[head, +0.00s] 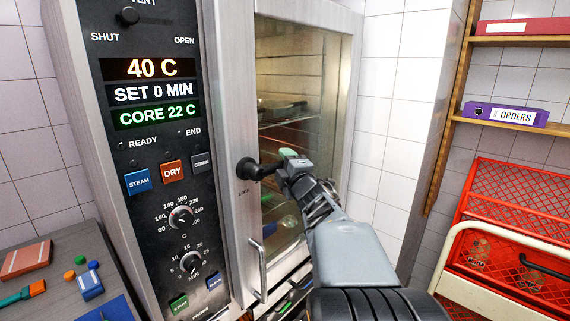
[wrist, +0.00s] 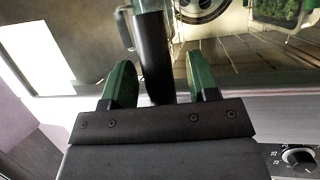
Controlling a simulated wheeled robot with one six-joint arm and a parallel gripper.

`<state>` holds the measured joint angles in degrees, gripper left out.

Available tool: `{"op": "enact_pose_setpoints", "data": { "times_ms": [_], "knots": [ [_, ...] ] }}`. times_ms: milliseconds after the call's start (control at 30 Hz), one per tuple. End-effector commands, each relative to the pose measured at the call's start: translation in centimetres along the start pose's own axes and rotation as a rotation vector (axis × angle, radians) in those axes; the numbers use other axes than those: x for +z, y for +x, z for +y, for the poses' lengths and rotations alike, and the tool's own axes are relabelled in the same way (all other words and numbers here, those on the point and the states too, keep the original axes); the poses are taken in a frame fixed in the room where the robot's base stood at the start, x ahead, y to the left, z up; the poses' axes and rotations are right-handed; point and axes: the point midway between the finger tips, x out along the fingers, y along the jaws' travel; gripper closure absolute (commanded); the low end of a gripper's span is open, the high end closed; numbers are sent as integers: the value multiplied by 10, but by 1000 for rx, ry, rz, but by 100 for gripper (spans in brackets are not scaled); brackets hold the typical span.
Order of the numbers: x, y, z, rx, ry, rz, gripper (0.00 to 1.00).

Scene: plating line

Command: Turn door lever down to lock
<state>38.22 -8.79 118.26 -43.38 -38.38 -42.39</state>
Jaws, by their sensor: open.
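The black door lever (head: 262,171) sticks out to the right from its round hub on the oven door's left frame, roughly level. A small "LOCK" label (head: 243,191) is below the hub. My gripper (head: 289,157) is at the lever's free end. In the wrist view, the lever (wrist: 154,50) lies between the two green fingers of my gripper (wrist: 158,82), which stand open with a gap visible on each side. The lever's tip is partly hidden by my gripper in the head view. The glass oven door (head: 300,90) appears closed.
The control panel (head: 150,150) with displays, buttons and dials is left of the door. A vertical door handle (head: 258,268) is below the lever. A counter (head: 95,245) with small items is at the left. Red crates (head: 510,205) and a shelf (head: 520,40) stand at the right.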

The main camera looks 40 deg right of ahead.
Motion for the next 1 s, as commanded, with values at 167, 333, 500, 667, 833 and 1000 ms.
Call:
{"op": "enact_pose_setpoints", "data": {
  "times_ms": [167,333,500,667,833,1000],
  "knots": [
    [0,0,0,0,0,0,46],
    [0,0,0,0,0,0,56],
    [0,0,0,0,0,0,73],
    [0,0,0,0,0,0,88],
    [0,0,0,0,0,0,100],
    [-1,0,0,0,1,1,100]
  ]
}}
